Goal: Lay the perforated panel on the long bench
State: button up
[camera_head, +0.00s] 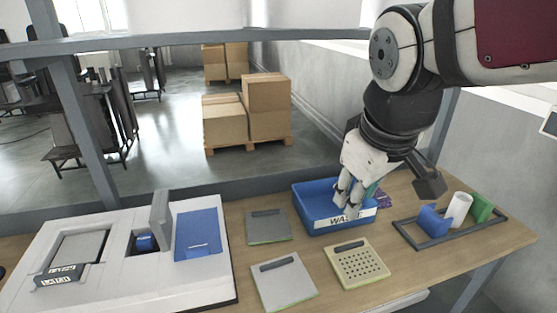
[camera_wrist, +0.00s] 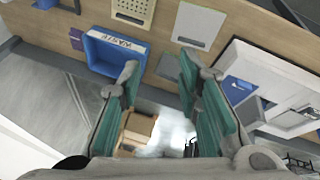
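The perforated panel (camera_head: 358,264) is a cream square plate with rows of small holes and a dark handle strip. It lies flat on the wooden bench top (camera_head: 335,300), right of a plain light panel. It also shows at the top of the wrist view (camera_wrist: 133,10). My gripper (camera_head: 348,203) hangs over the blue waste bin, behind the perforated panel and apart from it. In the wrist view my gripper (camera_wrist: 160,72) has its two green-padded fingers spread wide, with nothing held between them.
The blue bin (camera_head: 303,211) is labelled WASTE. A light panel (camera_head: 284,284) and a grey panel (camera_head: 268,227) lie nearby. A white fixture (camera_head: 110,270) fills the left. A dark rack (camera_head: 409,234) holds blue, white and green parts at right. Boxes (camera_head: 266,93) stand on the floor behind.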

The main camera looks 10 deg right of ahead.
jog(key=s+a+m+t+y, duration=0.1)
jog(key=s+a+m, duration=0.1)
jog(key=s, duration=0.4)
jog(key=shift+s+a+r+m, duration=0.2)
jog(key=shift+a+r+m, duration=0.15)
jog(key=shift+m, duration=0.45)
